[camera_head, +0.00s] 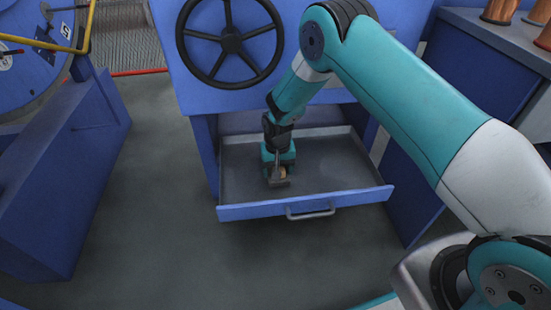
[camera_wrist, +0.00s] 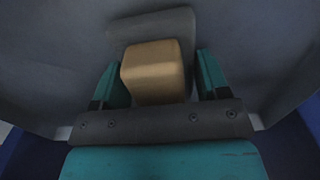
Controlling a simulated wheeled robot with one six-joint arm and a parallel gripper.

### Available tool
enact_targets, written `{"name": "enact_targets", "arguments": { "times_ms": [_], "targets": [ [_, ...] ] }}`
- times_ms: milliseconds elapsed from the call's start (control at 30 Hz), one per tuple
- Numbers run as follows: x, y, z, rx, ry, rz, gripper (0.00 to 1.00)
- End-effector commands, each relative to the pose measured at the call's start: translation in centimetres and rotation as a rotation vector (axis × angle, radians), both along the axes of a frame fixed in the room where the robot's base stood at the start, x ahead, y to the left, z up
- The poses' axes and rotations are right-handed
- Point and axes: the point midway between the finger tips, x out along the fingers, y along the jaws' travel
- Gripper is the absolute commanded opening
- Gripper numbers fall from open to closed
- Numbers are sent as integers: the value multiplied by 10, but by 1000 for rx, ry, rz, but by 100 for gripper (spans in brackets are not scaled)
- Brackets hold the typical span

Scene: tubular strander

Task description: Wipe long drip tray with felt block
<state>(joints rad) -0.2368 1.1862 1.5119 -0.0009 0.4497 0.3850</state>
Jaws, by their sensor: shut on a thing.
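The long drip tray (camera_head: 325,165) is a grey, shallow pan with a blue front and a handle, pulled out of the blue cabinet. My gripper (camera_head: 279,172) is down inside the tray, left of its middle. In the wrist view, my gripper (camera_wrist: 160,85) is shut on the felt block, with a teal finger on each side. The felt block's tan part (camera_wrist: 153,70) lies between the fingers, and its dark grey pad (camera_wrist: 160,22) shows beyond it, near the grey tray surface. I cannot tell whether the pad touches the tray floor.
A black handwheel (camera_head: 231,42) is on the cabinet front above the tray. A blue machine frame (camera_head: 60,175) stands at the left, with a red bar on the floor behind it. Copper spools (camera_head: 500,10) stand on a bench at the upper right. The floor in front of the tray is clear.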

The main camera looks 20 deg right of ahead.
Motion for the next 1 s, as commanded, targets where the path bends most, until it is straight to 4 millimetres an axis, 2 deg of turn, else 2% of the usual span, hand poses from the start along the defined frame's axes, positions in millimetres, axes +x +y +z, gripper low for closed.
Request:
{"name": "enact_targets", "arguments": {
  "times_ms": [33, 600, 1000],
  "targets": [
    [3, -1, 22, 2, -8, -2, 46],
    [2, -5, 71, 1, -6, -7, 46],
    [2, -6, 76, 1, -6, -8, 46]
  ]
}}
